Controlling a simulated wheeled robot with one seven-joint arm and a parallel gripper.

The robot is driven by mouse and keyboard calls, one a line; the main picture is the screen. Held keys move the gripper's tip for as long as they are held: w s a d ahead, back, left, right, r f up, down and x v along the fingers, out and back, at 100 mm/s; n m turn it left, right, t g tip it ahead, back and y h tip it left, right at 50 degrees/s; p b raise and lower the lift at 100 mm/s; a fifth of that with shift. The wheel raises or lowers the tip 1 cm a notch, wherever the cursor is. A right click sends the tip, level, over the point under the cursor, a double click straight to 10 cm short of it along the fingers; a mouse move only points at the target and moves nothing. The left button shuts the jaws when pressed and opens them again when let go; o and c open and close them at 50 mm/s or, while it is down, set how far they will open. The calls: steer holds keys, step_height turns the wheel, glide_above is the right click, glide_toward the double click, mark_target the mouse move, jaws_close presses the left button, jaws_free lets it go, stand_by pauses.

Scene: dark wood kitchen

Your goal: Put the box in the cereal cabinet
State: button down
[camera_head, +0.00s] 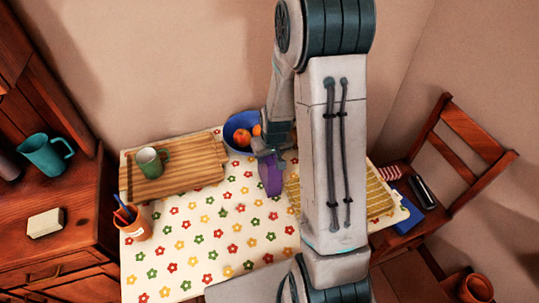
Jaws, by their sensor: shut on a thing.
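My gripper (267,156) points down over the back middle of the table, in front of a blue bowl. It is shut on a small purple box (271,178), whose lower part shows below the fingers. I cannot tell whether the box touches the tablecloth or hangs just above it. A dark wood cabinet (60,270) with drawers stands at the left. Whether it is the cereal cabinet I cannot tell. My arm hides part of the table's right side.
The flowered table (200,245) holds a wooden board (205,172) with a green mug (150,163), a pot of pens (135,228) and the blue bowl (238,122) of fruit. A teal pitcher (42,154) stands on the left cabinet. A chair (462,130) stands at the right. The table's front middle is clear.

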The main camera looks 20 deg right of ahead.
steer(key=c, duration=0.7)
jaws_free()
steer(key=shift+f, duration=0.1)
